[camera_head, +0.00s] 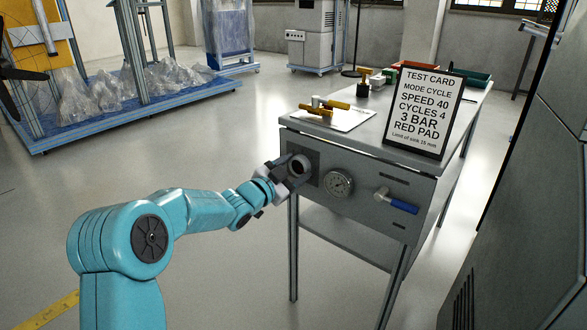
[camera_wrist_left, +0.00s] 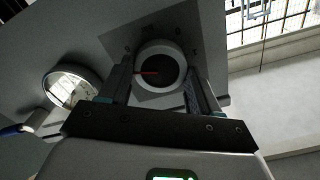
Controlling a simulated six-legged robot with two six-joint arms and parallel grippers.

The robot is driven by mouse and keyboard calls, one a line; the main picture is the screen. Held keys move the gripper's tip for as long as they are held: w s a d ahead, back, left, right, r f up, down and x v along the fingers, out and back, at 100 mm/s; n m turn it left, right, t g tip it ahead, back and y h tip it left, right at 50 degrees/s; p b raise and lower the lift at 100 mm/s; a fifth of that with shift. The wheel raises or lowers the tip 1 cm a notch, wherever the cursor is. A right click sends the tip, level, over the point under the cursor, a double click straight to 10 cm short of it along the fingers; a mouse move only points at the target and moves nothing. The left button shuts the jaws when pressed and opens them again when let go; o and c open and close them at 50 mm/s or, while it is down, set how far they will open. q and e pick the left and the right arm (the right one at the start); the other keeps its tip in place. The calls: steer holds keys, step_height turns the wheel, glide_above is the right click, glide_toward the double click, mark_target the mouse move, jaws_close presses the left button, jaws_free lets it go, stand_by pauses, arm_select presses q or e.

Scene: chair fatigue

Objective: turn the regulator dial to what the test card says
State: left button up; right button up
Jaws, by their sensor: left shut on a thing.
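The regulator dial (camera_head: 299,164) is a round knob on a dark square plate at the left of the grey cabinet's front. My left gripper (camera_head: 291,171) is at the dial and shut on it. In the left wrist view the dial (camera_wrist_left: 158,70) has a pale rim, a dark face and a red pointer line pointing left in that picture. The test card (camera_head: 423,109) stands on the cabinet top and reads mode cycle, speed 40, cycles 4, 3 bar, red pad. My right gripper is not in view.
A round pressure gauge (camera_head: 339,184) sits right of the dial; its reading is too small to tell. A blue-handled lever (camera_head: 398,202) is further right. A white sheet with tools (camera_head: 334,116) lies on top. A dark cabinet (camera_head: 545,200) stands at the right.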

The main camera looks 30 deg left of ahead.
arm_select(q)
steer(key=n+p, duration=0.4)
steer(key=n, duration=0.1)
steer(key=shift+r, duration=0.15)
steer(key=n+p, duration=0.3)
steer(key=n, duration=0.1)
steer(key=shift+a+n, duration=0.1)
steer(key=shift+n, duration=0.2)
steer(key=n+p, duration=0.3)
steer(key=n, duration=0.3)
steer(key=shift+p, duration=0.35)
steer(key=n, duration=0.1)
steer(key=n+p, duration=0.1)
steer(key=n, duration=0.1)
steer(key=shift+f+n, duration=0.2)
steer(key=shift+n, duration=0.1)
steer(key=shift+f+n+p, duration=0.1)
steer(key=shift+n+p, duration=0.6)
steer(key=shift+n, duration=0.4)
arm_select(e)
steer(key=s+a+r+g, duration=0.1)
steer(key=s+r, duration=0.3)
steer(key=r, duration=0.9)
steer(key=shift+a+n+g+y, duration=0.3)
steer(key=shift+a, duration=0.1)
arm_select(q)
steer(key=o, duration=1.1)
steer(key=shift+c, duration=0.2)
steer(key=shift+s+a, duration=0.1)
